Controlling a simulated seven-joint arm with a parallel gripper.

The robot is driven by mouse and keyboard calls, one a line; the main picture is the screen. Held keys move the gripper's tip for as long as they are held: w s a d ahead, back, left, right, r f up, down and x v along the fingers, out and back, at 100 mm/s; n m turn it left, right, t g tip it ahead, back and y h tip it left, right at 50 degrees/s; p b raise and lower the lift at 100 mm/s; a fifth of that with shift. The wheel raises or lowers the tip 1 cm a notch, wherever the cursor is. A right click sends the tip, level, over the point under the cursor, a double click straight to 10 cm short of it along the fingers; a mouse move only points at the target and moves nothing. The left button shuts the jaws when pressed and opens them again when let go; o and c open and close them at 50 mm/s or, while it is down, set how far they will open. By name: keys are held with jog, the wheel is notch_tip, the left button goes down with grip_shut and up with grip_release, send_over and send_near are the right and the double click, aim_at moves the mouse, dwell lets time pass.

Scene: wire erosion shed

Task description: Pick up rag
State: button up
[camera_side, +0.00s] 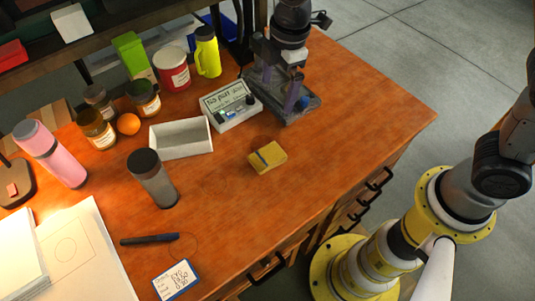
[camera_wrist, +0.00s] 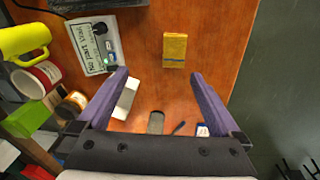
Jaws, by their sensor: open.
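The rag (camera_side: 267,157) is a small folded yellow cloth with a dark band. It lies flat on the orange-brown bench top, right of the white open tray. In the wrist view the rag (camera_wrist: 175,48) is above the fingertips in the picture, with nothing covering it. My gripper (camera_side: 275,98) hangs over the back of the bench, up and right of the rag in the side view. In the wrist view its purple fingers (camera_wrist: 159,76) are wide apart, with nothing held between them.
A labelled box (camera_side: 231,105) and a white tray (camera_side: 181,138) stand near the rag. A grey cylinder (camera_side: 152,179), pink bottle (camera_side: 50,154), yellow flask (camera_side: 207,52), red tin (camera_side: 172,69) and jars stand around. A dark base (camera_wrist: 95,4) is beside the labelled box. Bench right of the rag is clear.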

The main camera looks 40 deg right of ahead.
jog(key=n+g, duration=0.1)
send_over(269, 154)
notch_tip(269, 154, down, 7)
jog(key=shift+h, duration=0.3)
jog(key=f, duration=0.7)
jog(key=shift+s, duration=0.3)
jog(key=shift+w+f, duration=0.15)
jog(key=shift+f, duration=1.25)
jog(key=shift+w+f, duration=0.15)
jog(key=shift+f, duration=1.2)
jog(key=c, duration=1.3)
jog(key=shift+r, duration=0.1)
